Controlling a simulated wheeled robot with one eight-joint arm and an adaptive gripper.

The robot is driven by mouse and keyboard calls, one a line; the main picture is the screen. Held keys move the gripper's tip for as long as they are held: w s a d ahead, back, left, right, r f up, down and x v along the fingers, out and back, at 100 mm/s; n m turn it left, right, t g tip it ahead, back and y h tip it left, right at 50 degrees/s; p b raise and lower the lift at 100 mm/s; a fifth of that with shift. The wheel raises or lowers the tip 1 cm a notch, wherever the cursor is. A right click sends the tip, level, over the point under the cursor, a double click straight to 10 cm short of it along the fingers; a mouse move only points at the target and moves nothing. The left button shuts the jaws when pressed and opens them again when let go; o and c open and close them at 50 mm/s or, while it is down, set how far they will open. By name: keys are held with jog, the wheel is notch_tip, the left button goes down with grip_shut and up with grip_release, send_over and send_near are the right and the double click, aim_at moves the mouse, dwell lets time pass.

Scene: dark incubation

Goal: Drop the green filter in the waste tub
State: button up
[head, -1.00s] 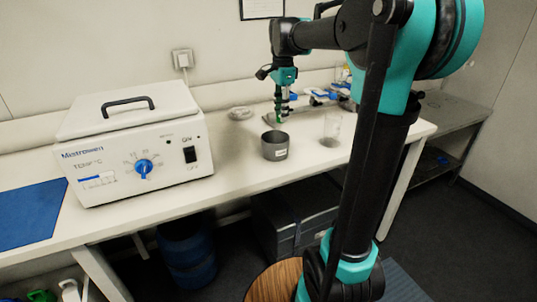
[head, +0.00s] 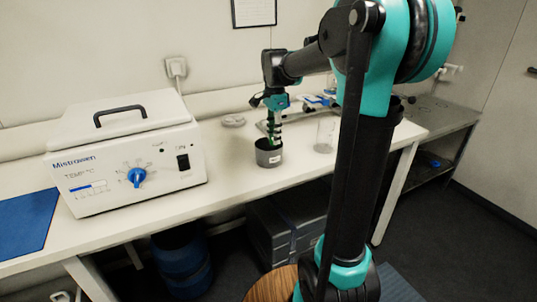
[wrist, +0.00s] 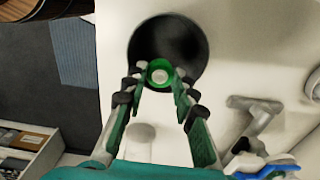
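The waste tub (head: 268,158) is a dark grey round pot with a white label, standing on the white bench. In the wrist view its black opening (wrist: 165,35) lies straight beyond my fingertips. The green filter (wrist: 159,64) is a small green ring with a pale centre, between my two fingertips and in front of the tub's opening. My gripper (wrist: 159,75) is shut on it, with a fingertip against each side. In the head view my gripper (head: 274,140) points down at the tub's mouth; the filter is hard to make out there.
A white heating box (head: 125,155) with a blue knob stands left on the bench, beside a blue mat (head: 25,220). A clear glass (head: 325,135) stands right of the tub. A pipette stand (wrist: 255,115) shows close by in the wrist view.

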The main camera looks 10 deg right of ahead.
jog(key=o, duration=0.5)
jog(key=shift+o, duration=0.2)
jog(key=shift+r, duration=0.1)
notch_tip(320, 180, up, 12)
dwell(0.3)
